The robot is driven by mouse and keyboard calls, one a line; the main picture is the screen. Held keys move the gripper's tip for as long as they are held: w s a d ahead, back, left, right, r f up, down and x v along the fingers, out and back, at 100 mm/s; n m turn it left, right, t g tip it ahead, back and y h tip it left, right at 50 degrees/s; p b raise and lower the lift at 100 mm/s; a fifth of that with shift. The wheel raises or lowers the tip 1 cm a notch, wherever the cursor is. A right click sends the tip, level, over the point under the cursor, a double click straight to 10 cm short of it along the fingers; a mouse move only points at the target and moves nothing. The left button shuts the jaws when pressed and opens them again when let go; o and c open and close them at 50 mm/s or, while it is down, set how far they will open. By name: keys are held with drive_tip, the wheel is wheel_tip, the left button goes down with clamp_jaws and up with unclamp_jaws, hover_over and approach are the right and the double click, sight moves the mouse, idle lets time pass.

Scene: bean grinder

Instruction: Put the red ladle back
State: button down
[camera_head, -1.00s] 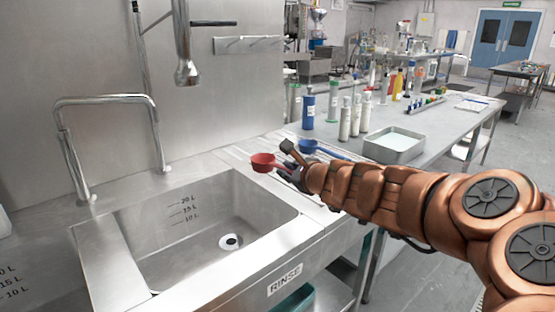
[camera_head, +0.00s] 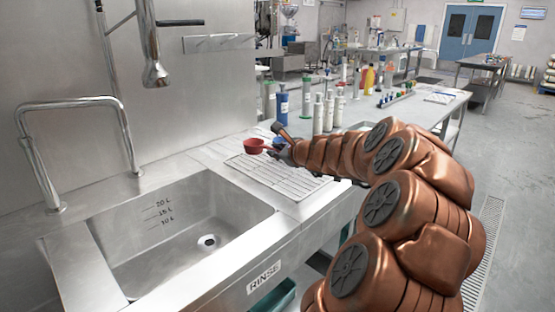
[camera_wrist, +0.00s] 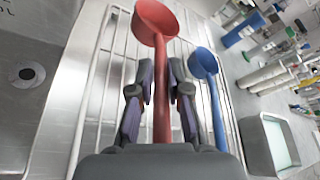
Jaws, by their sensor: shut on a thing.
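The red ladle (camera_head: 254,146) is held in my gripper (camera_head: 284,151), over the far part of the drying rack. In the wrist view the red ladle (camera_wrist: 155,22) has its bowl at the top and its handle running down between the two fingers of my gripper (camera_wrist: 160,90), which are shut on it. A blue ladle (camera_wrist: 204,66) lies to its right in the wrist view; in the head view the blue ladle (camera_head: 277,128) is partly hidden behind my gripper. The wire drying rack (camera_head: 285,183) lies on the steel counter, right of the sink.
The sink (camera_head: 185,228), labelled RINSE, is empty, left of the rack. A blue bottle (camera_head: 282,106) and several white bottles (camera_head: 328,113) stand behind my gripper. A grey tray (camera_wrist: 269,143) lies to the right in the wrist view. The near rack part is clear.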

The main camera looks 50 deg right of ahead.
drive_tip(key=shift+w+d, duration=0.3)
drive_tip(key=shift+d, duration=0.25)
drive_tip(key=shift+w+d+f+b, duration=0.15)
drive_tip(key=shift+f+b, duration=0.55)
drive_tip(key=shift+f, duration=1.1)
drive_tip(key=c, duration=1.1)
unclamp_jaws()
drive_tip(key=p+v, duration=0.1)
drive_tip(key=v, duration=1.1)
drive_tip(key=shift+p, duration=0.3)
